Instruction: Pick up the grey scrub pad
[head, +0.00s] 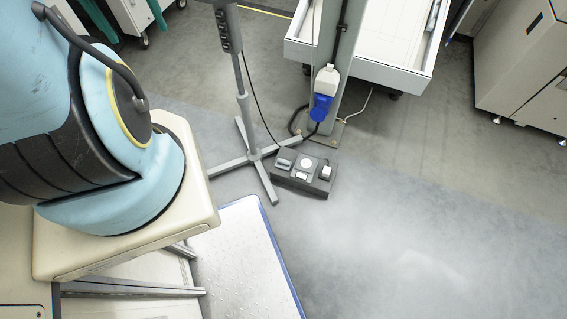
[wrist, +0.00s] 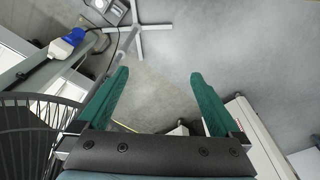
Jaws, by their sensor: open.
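I cannot make out a grey scrub pad for certain in either view. My gripper (wrist: 160,74) shows in the wrist view with its two green fingers wide apart. Nothing is between the fingers but a view of the floor. The head view shows my arm at the left but not the gripper's fingers.
A dark box (head: 290,181) with small fittings lies on the floor beside a grey stand (head: 254,153). A post with a blue-and-white fitting (head: 322,107) and a white tray-like table (head: 410,70) stand behind. A blue-edged white panel (head: 240,265) is near. Floor at right is clear.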

